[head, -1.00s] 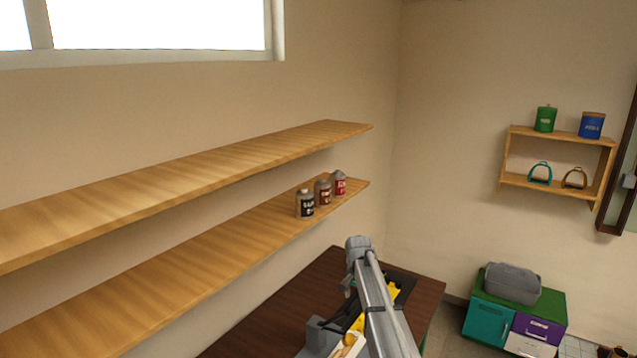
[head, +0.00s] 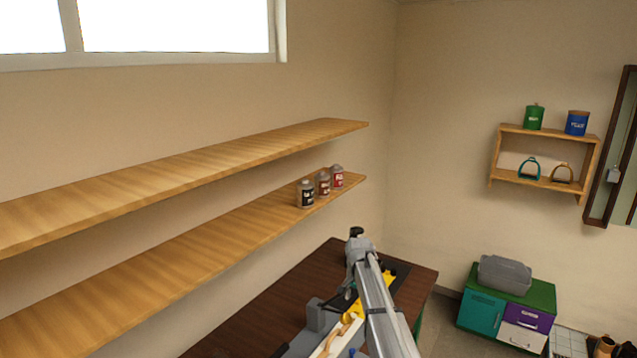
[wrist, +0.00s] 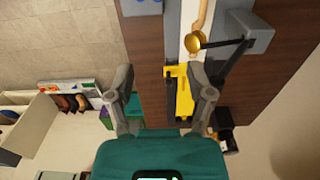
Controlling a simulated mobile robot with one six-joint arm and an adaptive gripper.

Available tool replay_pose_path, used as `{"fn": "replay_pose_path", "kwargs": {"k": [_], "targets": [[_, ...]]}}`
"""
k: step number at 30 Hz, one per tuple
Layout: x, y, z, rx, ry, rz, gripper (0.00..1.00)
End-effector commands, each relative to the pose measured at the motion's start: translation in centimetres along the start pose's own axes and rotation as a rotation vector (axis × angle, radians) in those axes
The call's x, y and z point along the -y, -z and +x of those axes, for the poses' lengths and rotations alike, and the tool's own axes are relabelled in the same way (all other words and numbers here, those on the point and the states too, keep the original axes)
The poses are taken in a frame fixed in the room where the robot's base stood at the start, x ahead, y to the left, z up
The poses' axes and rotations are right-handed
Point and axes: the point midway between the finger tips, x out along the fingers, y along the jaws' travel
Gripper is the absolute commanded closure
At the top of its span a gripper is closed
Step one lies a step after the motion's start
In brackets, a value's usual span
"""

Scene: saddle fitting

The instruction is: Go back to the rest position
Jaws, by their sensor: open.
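My gripper (wrist: 165,100) shows in the wrist view with its two fingers spread wide and nothing between them. It hangs above the edge of the dark brown bench (wrist: 145,45). In the head view my arm reaches over the same bench (head: 290,290), and the gripper's fingers cannot be made out there.
Bottles (head: 306,194) stand on the lower wall shelf (head: 190,260). A cabinet (head: 480,312) stands at right.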

Motion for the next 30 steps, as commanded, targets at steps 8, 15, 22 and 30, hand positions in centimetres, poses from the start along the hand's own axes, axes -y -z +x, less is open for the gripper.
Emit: {"fn": "replay_pose_path", "kwargs": {"k": [8,15,22,30], "targets": [[-1.6,-1.9,1.3,0.000,0.000,-0.043,0.31],[-4.2,-4.5,3.0,0.000,0.000,-0.104,0.31],[-8.0,-8.4,5.7,0.000,-0.001,-0.196,0.31],[-14.9,-15.9,10.4,0.000,-0.001,-0.375,0.31]]}}
